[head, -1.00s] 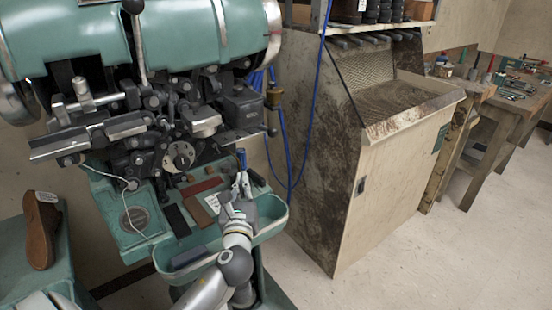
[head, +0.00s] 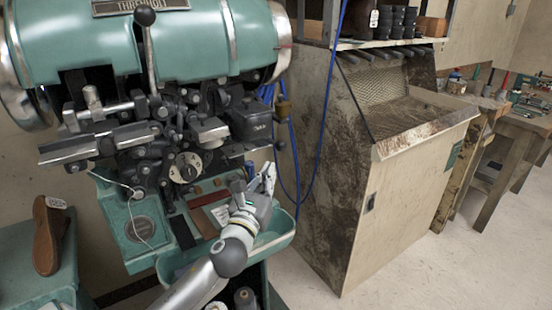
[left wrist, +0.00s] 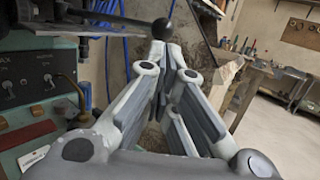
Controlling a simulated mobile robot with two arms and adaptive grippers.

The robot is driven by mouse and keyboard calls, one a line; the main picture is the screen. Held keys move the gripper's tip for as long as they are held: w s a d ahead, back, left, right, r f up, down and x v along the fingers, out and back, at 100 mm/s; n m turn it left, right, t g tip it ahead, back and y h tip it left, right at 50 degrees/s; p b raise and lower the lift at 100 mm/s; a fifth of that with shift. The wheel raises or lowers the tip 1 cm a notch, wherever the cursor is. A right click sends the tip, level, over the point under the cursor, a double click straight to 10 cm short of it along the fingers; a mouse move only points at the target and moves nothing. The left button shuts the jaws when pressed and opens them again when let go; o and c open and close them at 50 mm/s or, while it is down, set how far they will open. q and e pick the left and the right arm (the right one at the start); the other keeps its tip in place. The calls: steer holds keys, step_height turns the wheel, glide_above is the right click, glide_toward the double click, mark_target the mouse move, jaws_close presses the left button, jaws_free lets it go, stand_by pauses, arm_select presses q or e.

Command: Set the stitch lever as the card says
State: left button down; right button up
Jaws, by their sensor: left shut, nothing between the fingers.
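My left gripper (head: 266,177) is shut and empty above the right end of the green tray of the stitching machine. Its fingers also show in the left wrist view (left wrist: 165,62). A short dark lever with a black knob (head: 279,145) sticks out at the machine's right side, just above the fingertips. The black knob (left wrist: 162,29) appears beyond the fingertips in the left wrist view; I cannot tell if they touch. A tall lever with a black ball (head: 145,16) stands at the machine's front. A white card (head: 221,214) lies on the tray, its writing unreadable.
A dial (head: 185,168) sits below the machine's metal parts. A brown shoe (head: 48,236) stands at the left. Blue cables (head: 296,165) hang between the machine and a stained cabinet (head: 345,215). Workbenches (head: 505,135) stand at the right; the floor in front is clear.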

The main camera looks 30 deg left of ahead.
arm_select(q)
steer(key=x, duration=0.6)
steer(key=shift+p, duration=0.35)
steer(key=w, duration=0.1)
steer(key=w+n+y, duration=0.1)
steer(key=w+y, duration=0.1)
steer(key=shift+w+d+r+g+p, duration=0.1)
steer(key=shift+w+d+g+p, duration=0.2)
steer(key=shift+g, duration=0.1)
